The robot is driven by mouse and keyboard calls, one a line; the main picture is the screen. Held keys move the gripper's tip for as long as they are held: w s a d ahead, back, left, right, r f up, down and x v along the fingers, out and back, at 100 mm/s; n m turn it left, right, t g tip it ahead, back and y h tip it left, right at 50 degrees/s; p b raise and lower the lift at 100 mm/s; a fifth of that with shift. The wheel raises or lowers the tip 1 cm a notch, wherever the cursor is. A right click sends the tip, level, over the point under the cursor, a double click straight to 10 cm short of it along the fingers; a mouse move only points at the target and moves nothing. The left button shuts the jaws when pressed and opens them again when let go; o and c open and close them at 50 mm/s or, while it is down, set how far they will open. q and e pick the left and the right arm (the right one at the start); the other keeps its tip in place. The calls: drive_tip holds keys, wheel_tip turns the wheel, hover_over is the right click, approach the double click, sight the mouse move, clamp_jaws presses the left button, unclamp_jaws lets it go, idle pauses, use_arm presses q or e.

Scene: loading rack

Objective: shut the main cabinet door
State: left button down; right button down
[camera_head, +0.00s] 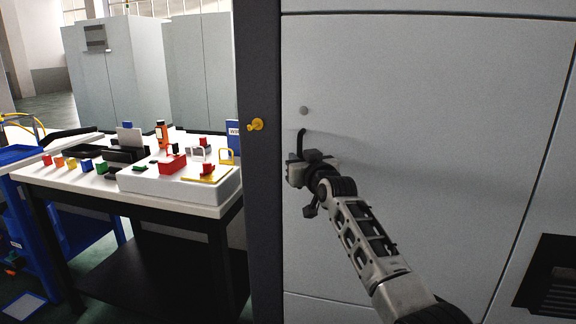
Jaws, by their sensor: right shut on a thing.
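The main cabinet door (420,90) is a large pale grey panel filling the right half of the head view. A dark handle (301,135) sits near its left edge, below a small round grey lock (304,111). My right gripper (298,172) is at the lower part of the handle and is shut on it; the fingers partly hide the handle's lower end. The door's left edge lies close against the dark frame post (259,60); I cannot tell whether a gap is left. My left gripper is not in view.
A yellow knob (255,125) sticks out from the post. Left of it stands a white-topped table (85,190) with coloured blocks, a white tray (150,185) and padlocks. A blue cart (20,190) is at far left, grey cabinets (120,70) behind. A dark vent (552,280) is lower right.

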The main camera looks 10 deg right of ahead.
drive_tip(key=shift+d+r, duration=0.2)
drive_tip(key=shift+r, duration=0.2)
drive_tip(key=shift+w, duration=0.1)
drive_tip(key=c, duration=1.6)
unclamp_jaws()
drive_tip(key=shift+o, duration=0.2)
drive_tip(key=shift+d+r, duration=0.1)
drive_tip(key=shift+s+f, duration=0.25)
drive_tip(key=v, duration=1.5)
drive_tip(key=shift+s+a, duration=0.3)
drive_tip(key=shift+a, duration=0.05)
drive_tip(key=shift+f, duration=0.15)
